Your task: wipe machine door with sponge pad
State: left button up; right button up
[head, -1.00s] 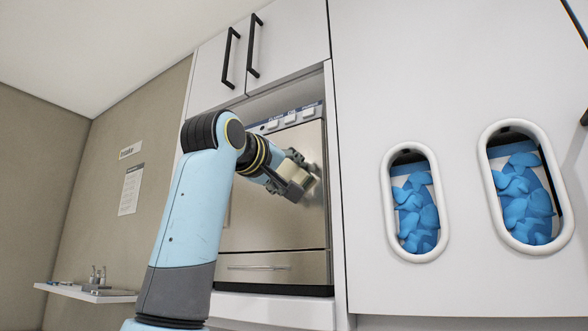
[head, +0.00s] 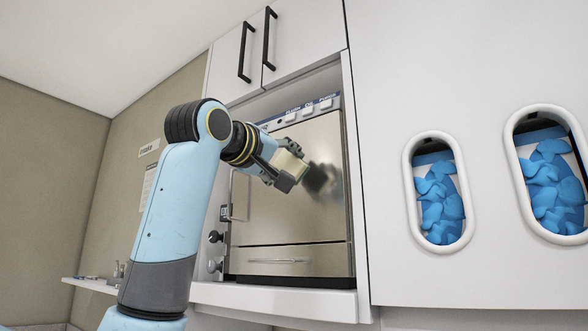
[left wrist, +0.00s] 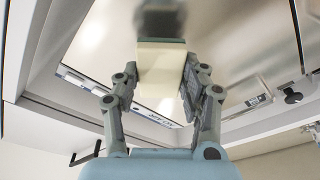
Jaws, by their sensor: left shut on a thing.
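The machine door (head: 290,212) is a shiny metal panel set in a white cabinet, and it looks shut. It also fills much of the left wrist view (left wrist: 105,38). My left gripper (head: 284,172) is in front of the door's upper part, shut on a cream sponge pad (head: 290,163). In the left wrist view the pad (left wrist: 161,75) sits between the two fingers, with a grey-green layer at its far end. A gap shows between pad and door. A dark blurred patch on the door beside the gripper looks like its reflection. My right gripper is out of view.
A control strip with buttons (head: 308,109) runs above the door. Dark knobs (head: 215,237) and a latch stand at its left. A white ledge (head: 275,300) juts below. Two oval openings with blue gloves (head: 440,200) are at right. A wall shelf (head: 92,285) is at lower left.

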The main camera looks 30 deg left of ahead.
aim_at(286, 163)
pick_arm(q)
jog(key=shift+s+a, duration=0.15)
jog(key=shift+s, duration=0.85)
jog(key=s, duration=0.3)
jog(key=shift+a, duration=0.15)
jog(key=shift+f, duration=0.1)
